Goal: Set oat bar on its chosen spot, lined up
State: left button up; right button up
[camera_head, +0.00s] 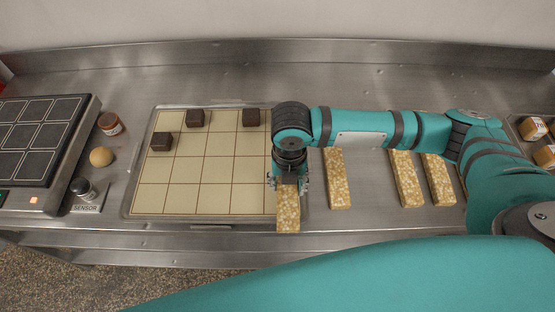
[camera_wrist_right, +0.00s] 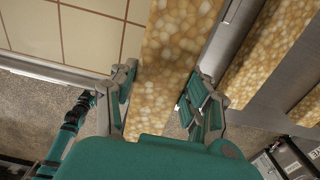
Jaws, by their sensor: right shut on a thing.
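My right gripper (camera_head: 288,180) is shut on an oat bar (camera_head: 288,215), a pale, nubbly long block. In the right wrist view the bar (camera_wrist_right: 165,75) lies between the two fingers (camera_wrist_right: 160,108). The bar is over the right edge of the gridded tray (camera_head: 152,213), its near end past the tray's front rim. I cannot tell whether it touches the tray. My wrist hides its far end. Other oat bars lie right of the tray: one close by (camera_head: 338,180), two farther right (camera_head: 405,180) (camera_head: 438,180). A dark jointed part, perhaps my left arm (camera_wrist_right: 75,115), shows small in the right wrist view.
Dark brown cubes stand on the tray at upper left (camera_head: 161,141), top (camera_head: 195,118) and top right (camera_head: 251,117). Left of it are a jar (camera_head: 110,124), a round ball (camera_head: 101,157), a sensor (camera_head: 84,189) and a dark panelled unit (camera_head: 42,137). The tray's lower cells are clear.

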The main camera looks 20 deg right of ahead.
jog(key=w, duration=0.2)
jog(key=w+p, duration=0.1)
jog(key=w, duration=0.4)
jog(key=shift+w+d+f, duration=0.25)
jog(key=shift+f, duration=0.05)
jog(key=shift+w+d, duration=0.1)
jog(key=shift+w, duration=0.1)
notch_tip(320, 180, down, 3)
jog(key=shift+r+p, duration=0.1)
jog(key=shift+p, duration=0.65)
jog(key=shift+f, duration=0.4)
pick_arm(q)
jog(key=r, duration=0.1)
jog(key=a+r, duration=0.1)
jog(key=r, duration=0.1)
jog(key=shift+w, duration=0.15)
jog(key=shift+d+f, duration=0.1)
pick_arm(e)
jog(key=shift+f, duration=0.2)
jog(key=o, duration=1.3)
jog(key=shift+r, duration=0.15)
